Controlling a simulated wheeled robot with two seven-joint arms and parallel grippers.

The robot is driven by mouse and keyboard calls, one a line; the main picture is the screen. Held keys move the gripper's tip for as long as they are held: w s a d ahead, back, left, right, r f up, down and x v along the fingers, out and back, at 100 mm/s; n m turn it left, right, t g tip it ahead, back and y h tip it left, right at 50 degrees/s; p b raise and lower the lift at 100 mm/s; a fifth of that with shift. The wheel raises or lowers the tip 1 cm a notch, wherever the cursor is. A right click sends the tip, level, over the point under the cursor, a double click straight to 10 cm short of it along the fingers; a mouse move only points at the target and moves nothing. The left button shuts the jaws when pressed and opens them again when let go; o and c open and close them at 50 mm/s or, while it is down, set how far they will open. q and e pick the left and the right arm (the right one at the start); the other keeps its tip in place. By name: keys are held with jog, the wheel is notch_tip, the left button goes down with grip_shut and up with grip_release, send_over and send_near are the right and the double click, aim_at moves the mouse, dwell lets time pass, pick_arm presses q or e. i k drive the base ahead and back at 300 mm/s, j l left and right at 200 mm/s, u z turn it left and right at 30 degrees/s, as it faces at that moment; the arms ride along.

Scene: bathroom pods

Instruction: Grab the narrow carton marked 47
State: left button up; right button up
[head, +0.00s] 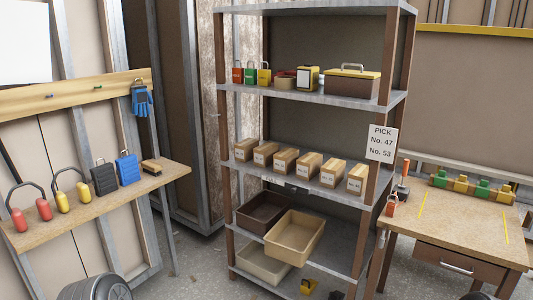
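Several narrow brown cartons stand in a row on the middle shelf of the metal rack, each with a white label on its front end. From the left, they include the first carton (245,149), the third carton (286,160) and the rightmost carton (356,179). The label numbers are too small to read, so I cannot tell which carton is marked 47. A white sign (381,143) on the rack's right post reads "PICK No. 47 No. 53". Neither of my grippers is in view.
The upper shelf (300,94) holds padlocks and a toolbox (352,84). Bins, including a tan bin (295,237), sit on the lower shelves. A workbench (460,226) stands close on the right, and a narrow wooden table (85,215) with headsets on the left. Floor shows between table and rack.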

aim_at(263, 154)
jog(key=i+j+z, duration=0.4)
jog(key=i, duration=0.35)
jog(key=i+j+z, duration=0.4)
jog(key=i+j, duration=0.3)
